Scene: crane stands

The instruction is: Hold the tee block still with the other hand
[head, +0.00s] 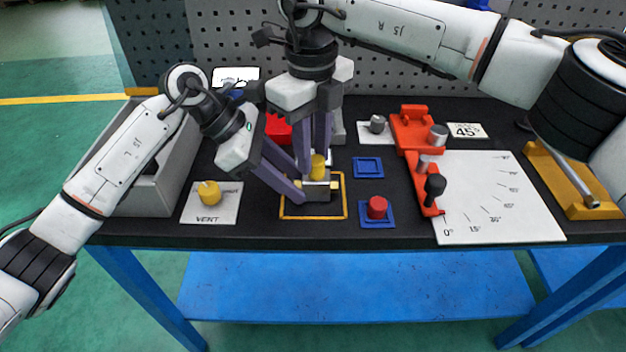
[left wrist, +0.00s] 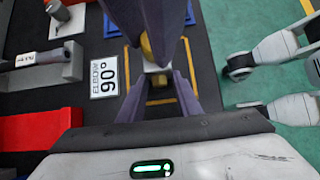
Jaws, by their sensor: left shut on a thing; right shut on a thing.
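The tee block (head: 318,193) is a small grey block with yellow ends, standing inside a yellow outlined square on the dark bench top. A yellow round plug (head: 318,168) sits upright on top of it. My left gripper (head: 304,184) reaches in low from the left and is shut on the tee block; the left wrist view shows the block (left wrist: 157,79) between its fingers. My right gripper (head: 314,157) comes down from above and is shut on the yellow plug. Its fingers partly hide the plug, and the contact is hard to see.
A vent plate with a yellow knob (head: 209,193) lies left, beside a grey bin (head: 140,195). A red cap (head: 377,207) stands on a blue pad at right. Farther right are a red fixture (head: 416,135) and a white angle plate (head: 495,200). A pegboard stands behind.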

